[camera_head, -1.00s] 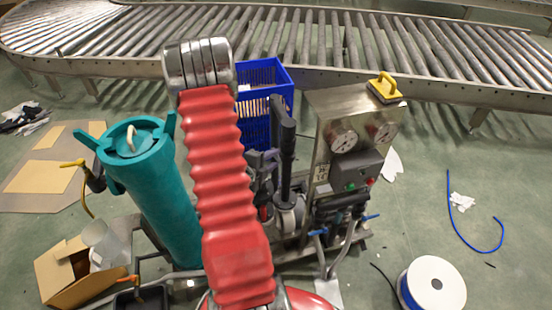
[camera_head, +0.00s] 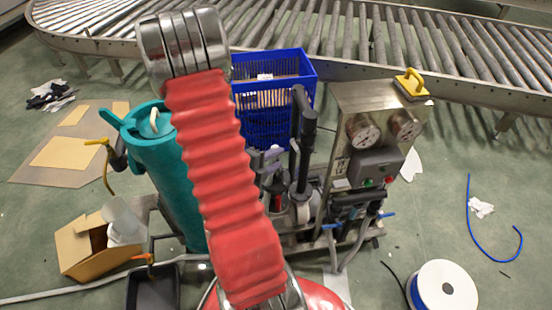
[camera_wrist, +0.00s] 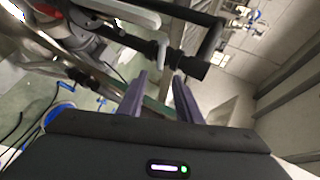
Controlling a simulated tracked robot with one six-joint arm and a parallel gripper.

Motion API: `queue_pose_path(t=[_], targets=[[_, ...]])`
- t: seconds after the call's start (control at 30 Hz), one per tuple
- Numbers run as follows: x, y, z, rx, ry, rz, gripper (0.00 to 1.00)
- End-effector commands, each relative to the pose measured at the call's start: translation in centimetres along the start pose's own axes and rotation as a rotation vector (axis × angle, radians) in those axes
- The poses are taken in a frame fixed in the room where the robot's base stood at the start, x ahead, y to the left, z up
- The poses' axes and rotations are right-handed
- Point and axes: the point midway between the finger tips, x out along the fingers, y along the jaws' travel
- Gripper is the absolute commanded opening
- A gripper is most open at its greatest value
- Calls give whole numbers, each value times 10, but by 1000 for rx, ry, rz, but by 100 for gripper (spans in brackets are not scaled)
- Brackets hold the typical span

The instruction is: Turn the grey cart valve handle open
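The metal cart (camera_head: 340,95) stands in front of me with two gauges on its steel panel. In the wrist view, a light grey bent handle (camera_wrist: 135,22), possibly the valve handle, shows at the top middle, beyond the fingertips. A black cylinder (camera_wrist: 188,65) lies beside it. My gripper (camera_wrist: 160,78) has two grey-purple fingers spread apart, with nothing visible held between them. The fingertips point toward the cart parts and look apart from the handle. In the head view, my gripper (camera_head: 270,158) is partly hidden behind my red arm, left of the black upright cylinder.
A teal canister (camera_head: 165,165) stands at the left. A blue crate (camera_head: 285,75) is behind the cart, before a roller conveyor (camera_head: 400,45). A cardboard box (camera_head: 85,250), black tray (camera_head: 152,288) and white hose spool (camera_head: 445,288) lie on the floor.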

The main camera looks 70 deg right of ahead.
Motion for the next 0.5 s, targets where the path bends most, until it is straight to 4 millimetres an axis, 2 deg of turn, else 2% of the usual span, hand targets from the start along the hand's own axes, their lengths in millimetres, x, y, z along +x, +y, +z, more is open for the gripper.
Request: queue_pose_path(t=[0.07,0.27,0.37,0.5], targets=[[0,0,0,0,0,0,32],[0,7,4,-37,-15,28,17],[-1,20,12,-107,-52,80,10],[-11,45,36,-256,-162,188,1]])
